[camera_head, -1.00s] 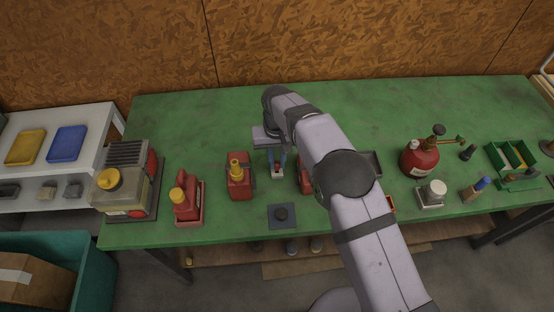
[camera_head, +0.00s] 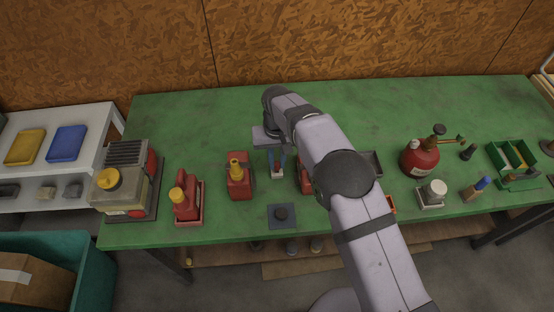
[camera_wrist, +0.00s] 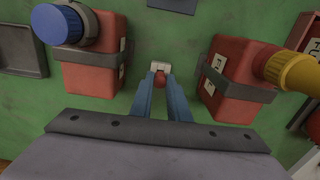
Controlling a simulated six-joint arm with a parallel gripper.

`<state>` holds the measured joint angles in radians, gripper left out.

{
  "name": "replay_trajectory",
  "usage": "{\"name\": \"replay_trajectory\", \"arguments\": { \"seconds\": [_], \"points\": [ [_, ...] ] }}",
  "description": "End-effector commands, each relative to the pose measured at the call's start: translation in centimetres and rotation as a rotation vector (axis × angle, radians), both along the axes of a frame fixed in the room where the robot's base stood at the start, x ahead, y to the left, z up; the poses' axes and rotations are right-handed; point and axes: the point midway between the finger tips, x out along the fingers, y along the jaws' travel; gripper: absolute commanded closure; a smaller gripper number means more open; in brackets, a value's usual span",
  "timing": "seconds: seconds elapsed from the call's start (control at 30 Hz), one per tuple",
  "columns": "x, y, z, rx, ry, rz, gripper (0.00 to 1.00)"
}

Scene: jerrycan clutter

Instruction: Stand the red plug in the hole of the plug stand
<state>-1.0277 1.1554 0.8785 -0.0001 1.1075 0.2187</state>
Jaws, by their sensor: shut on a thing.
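My gripper (camera_wrist: 160,82) points down, its two blue fingers closed on a small red piece, the red plug (camera_wrist: 160,79). Only a little of the plug shows between the fingers. A pale piece (camera_wrist: 160,66) is at the fingertips; I cannot tell whether it is part of the fingers or a separate thing. In the head view my gripper (camera_head: 277,170) is between two red cans, with the pale piece at its lower end. A dark square plate (camera_head: 272,222) with a round black middle, seemingly the plug stand, lies nearer the front edge, apart from the gripper. I see no clear hole.
A red can with a yellow cap (camera_head: 240,184) stands left of the gripper. A red can with a blue cap (camera_wrist: 90,70) stands on its other side. A smaller red can (camera_head: 186,206) and a generator (camera_head: 125,182) are farther left. The green bench (camera_head: 200,120) is clear behind.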

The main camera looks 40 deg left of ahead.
Motion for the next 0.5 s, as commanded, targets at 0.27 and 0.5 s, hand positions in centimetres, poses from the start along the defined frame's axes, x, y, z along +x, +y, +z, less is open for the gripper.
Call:
{"name": "replay_trajectory", "arguments": {
  "seconds": [0.27,0.5],
  "points": [
    [0.0,0.0,-0.7,0.0,0.0,0.0,1.0],
    [0.0,0.0,-1.3,0.0,0.0,0.0,1.0]
  ]
}}
